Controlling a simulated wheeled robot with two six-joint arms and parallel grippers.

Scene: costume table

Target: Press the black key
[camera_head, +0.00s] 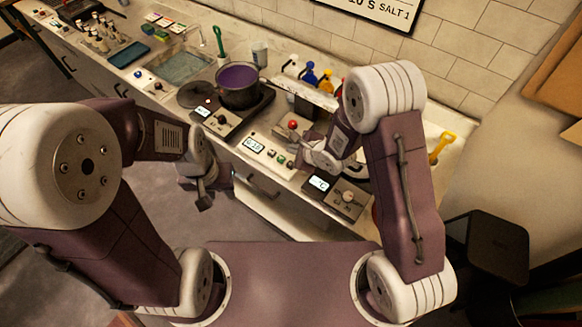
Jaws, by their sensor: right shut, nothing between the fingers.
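A control panel with a lit display (254,146) sits on the counter at the centre. A small row of coloured keys (276,157) lies just right of that display. A dark key (291,165) seems to be at the row's right end, close to my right gripper, but it is too small to be sure. My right gripper (308,157) is shut and empty, low over the panel at the right end of the row. I cannot tell whether it touches a key. My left gripper (203,200) hangs in front of the counter, away from the panel; its opening is unclear.
A red knob (293,125) stands behind the keys. A pot of purple liquid (238,85) sits on a burner to the left. A second display unit with a knob (330,190) is to the right. Bottles (309,74) and a yellow scoop (441,146) stand further back.

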